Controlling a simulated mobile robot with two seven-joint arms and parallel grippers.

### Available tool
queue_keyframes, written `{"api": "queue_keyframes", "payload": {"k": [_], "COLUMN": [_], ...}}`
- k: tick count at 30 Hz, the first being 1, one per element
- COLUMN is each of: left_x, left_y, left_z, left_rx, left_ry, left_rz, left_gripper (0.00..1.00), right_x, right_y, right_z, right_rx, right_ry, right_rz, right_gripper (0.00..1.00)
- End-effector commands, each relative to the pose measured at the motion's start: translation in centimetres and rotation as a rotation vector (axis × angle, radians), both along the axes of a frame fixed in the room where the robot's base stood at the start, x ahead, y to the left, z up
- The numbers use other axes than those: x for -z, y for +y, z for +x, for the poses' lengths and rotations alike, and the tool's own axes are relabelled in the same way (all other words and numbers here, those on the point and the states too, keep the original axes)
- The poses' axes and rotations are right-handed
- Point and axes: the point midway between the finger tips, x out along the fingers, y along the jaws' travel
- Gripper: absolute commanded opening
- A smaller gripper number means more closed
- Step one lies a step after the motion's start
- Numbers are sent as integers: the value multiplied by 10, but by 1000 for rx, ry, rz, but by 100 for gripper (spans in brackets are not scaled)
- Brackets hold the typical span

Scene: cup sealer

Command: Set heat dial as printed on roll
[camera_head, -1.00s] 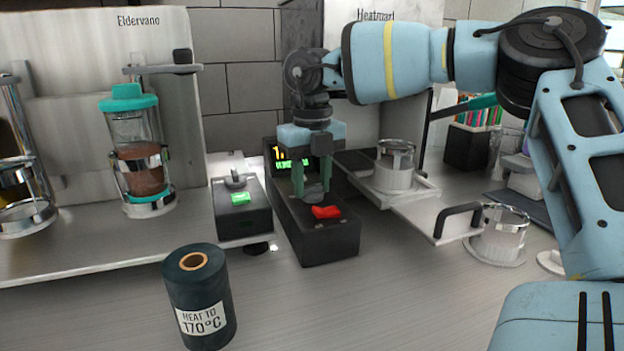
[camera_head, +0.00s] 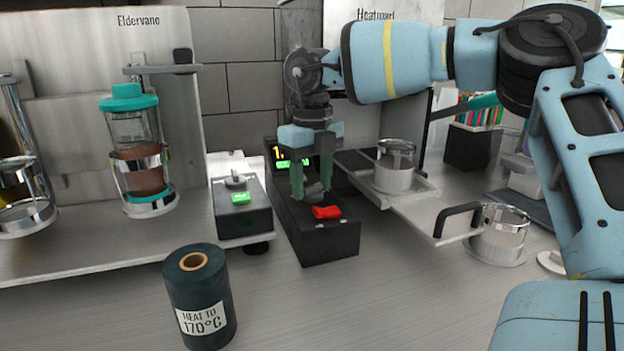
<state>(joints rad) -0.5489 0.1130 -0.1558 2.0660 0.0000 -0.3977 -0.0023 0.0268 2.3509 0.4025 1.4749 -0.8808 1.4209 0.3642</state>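A dark roll (camera_head: 198,290) stands upright on the counter at the front left, its label printed "HEAT TO 170°C". The black control box (camera_head: 336,245) has a grey heat dial (camera_head: 315,193), a red switch (camera_head: 326,212) and a lit display (camera_head: 281,155) at its back. Yellow digits beginning with "1" and green text show, but my gripper hides the rest. My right gripper (camera_head: 312,190) points down over the box, with its green fingers on either side of the dial and seemingly closed on it. My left gripper is not in view.
A smaller box (camera_head: 241,212) with a knob and green switch stands just left. To the right are a sliding tray (camera_head: 430,205) with a black handle and a clear cup (camera_head: 395,170). A teal-lidded dispenser (camera_head: 140,155) stands at left. The front counter is mostly clear.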

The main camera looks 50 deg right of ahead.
Motion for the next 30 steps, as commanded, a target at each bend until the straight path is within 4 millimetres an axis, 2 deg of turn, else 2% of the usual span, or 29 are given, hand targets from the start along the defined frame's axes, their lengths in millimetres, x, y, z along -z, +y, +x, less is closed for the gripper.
{"api": "queue_keyframes", "payload": {"k": [2,13,24,30], "left_x": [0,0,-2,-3], "left_y": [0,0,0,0], "left_z": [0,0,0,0], "left_rx": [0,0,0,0], "left_ry": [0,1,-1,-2], "left_rz": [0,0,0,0], "left_gripper": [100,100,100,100], "right_x": [0,-6,-61,-77], "right_y": [0,0,0,0], "right_z": [0,0,1,0], "right_rx": [0,1,2,1], "right_ry": [0,-2,-4,-1], "right_rz": [0,0,-2,0], "right_gripper": [60,60,60,60]}}
